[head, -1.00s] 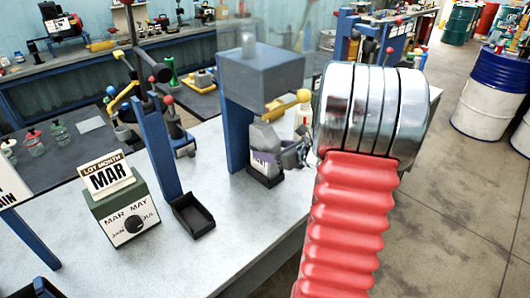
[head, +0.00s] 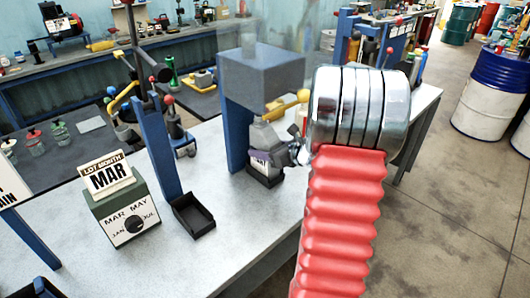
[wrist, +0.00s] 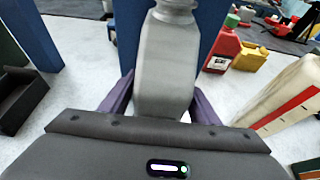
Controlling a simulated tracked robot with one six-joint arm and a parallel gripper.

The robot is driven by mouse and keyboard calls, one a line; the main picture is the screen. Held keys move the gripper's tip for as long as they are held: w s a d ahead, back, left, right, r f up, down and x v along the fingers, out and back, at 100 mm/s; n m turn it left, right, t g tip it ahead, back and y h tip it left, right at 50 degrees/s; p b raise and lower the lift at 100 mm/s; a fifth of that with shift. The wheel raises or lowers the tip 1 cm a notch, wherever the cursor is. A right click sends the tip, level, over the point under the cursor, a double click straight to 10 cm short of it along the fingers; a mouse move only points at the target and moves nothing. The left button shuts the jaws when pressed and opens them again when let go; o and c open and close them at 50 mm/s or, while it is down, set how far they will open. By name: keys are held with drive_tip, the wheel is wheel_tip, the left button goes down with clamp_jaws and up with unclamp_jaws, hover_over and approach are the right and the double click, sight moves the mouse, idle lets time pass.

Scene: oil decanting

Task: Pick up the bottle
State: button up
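The grey bottle (wrist: 168,75) stands upright in the middle of the wrist view, its neck at the top edge. My gripper (wrist: 163,95) is around it, with a purple finger on each side. The fingertips are partly hidden behind the bottle. A small light gap shows between the bottle's lower right edge and the right finger; contact on the left is unclear. In the head view the bottle (head: 265,137) stands at the blue stand, below its grey box, and my gripper (head: 271,158) reaches it from the right, low down.
The blue stand's post (wrist: 205,22) is right behind the bottle. A black tray (head: 266,177) is at its foot. Another black tray (head: 194,216) and a green month counter (head: 130,222) are to the left. Red (wrist: 221,50) and yellow (wrist: 249,57) containers stand beyond.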

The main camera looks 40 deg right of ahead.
clamp_jaws()
idle(0.5)
drive_tip(key=shift+r, duration=0.15)
